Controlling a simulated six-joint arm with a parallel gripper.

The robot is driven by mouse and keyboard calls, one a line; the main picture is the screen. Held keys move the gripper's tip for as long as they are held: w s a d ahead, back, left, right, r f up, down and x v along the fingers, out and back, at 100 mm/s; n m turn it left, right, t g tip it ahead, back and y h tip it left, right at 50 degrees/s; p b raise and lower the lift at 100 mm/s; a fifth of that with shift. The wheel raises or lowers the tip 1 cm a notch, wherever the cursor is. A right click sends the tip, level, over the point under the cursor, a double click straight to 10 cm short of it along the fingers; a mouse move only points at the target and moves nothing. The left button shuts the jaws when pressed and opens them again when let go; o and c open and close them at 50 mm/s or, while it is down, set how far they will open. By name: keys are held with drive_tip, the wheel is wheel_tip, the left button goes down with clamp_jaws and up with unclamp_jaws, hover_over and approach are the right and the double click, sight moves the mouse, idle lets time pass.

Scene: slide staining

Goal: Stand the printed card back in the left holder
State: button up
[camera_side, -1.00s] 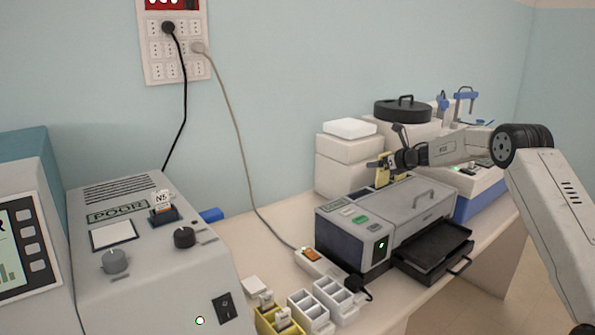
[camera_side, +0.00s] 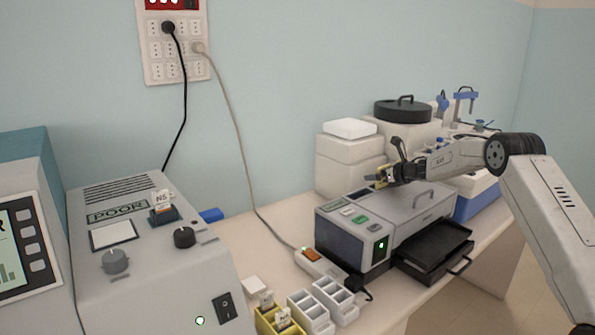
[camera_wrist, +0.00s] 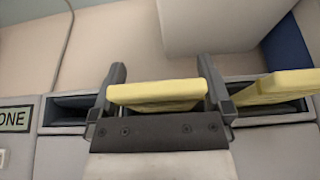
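A small white printed card (camera_side: 161,196), with dark lettering that looks like "N5", stands in a dark holder (camera_side: 164,215) on top of the grey machine marked POOR. My gripper (camera_side: 384,178) is far to the right of it, over the back of the grey slotted device. In the wrist view, my gripper (camera_wrist: 160,88) has a yellow flat piece (camera_wrist: 157,92) between its fingers, which meet both of its ends. A second yellow piece (camera_wrist: 278,86) stands in a slot at the right. Whether the yellow pieces carry print cannot be seen.
An empty-looking slot (camera_wrist: 75,104) lies left of my gripper beside a green label ending "ONE". White boxes (camera_side: 350,160) stand behind my gripper. A black tray (camera_side: 435,250) sticks out in front of the device. Yellow (camera_side: 280,322) and white racks (camera_side: 310,310) stand at the front.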

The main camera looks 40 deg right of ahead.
drive_tip(key=shift+r, duration=0.2)
drive_tip(key=shift+s+r, duration=0.2)
drive_tip(key=shift+s, duration=0.2)
drive_tip(key=shift+v, duration=5.55)
drive_tip(key=shift+a, duration=0.1)
